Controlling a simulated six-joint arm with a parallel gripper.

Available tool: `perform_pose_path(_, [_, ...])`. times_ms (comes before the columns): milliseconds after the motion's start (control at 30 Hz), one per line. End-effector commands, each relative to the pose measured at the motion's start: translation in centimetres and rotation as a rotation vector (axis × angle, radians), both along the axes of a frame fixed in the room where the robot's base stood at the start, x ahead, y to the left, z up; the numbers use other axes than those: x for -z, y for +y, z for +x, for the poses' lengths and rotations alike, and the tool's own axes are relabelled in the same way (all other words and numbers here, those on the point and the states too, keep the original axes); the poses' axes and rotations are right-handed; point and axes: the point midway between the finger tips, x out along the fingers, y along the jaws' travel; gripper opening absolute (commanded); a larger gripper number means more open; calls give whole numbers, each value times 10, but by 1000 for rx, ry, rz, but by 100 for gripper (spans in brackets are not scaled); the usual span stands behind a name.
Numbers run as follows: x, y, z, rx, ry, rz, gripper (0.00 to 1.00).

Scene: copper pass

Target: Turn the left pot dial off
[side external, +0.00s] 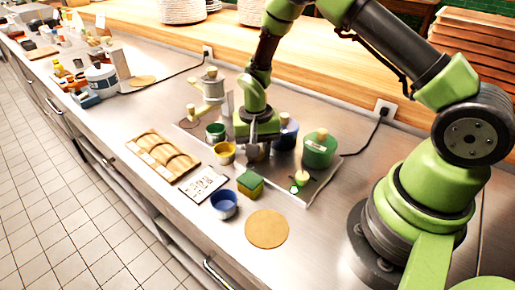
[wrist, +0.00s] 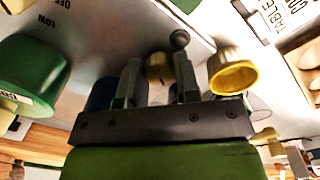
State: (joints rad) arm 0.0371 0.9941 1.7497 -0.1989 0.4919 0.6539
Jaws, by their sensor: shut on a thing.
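My gripper (side external: 258,146) points down at the front of the metal cooking plate (side external: 322,178). In the wrist view its two fingers (wrist: 158,82) are shut on a small brass-coloured dial (wrist: 157,66); the fingers and gripper body hide part of it. I cannot read its setting. In the side view the gripper hides most of this dial. A blue pot (side external: 288,135) stands just behind and right of the gripper, and a larger green pot (side external: 320,151) stands further right. Another dial (side external: 301,177), with a green glow, is in front of the green pot.
A yellow cup (side external: 224,153) stands close left of my gripper, with a green tin (side external: 215,133) behind it. A sponge (side external: 250,184), a blue bowl (side external: 223,204) and a round mat (side external: 267,229) lie in front. A printed card (side external: 203,184) is front left.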

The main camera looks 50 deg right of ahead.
Motion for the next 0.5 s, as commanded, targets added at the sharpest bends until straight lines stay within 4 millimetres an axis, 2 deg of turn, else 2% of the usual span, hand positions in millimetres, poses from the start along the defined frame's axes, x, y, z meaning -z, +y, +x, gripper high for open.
perform_pose_path(500, [-1,0,0,-431,-1,-1,7])
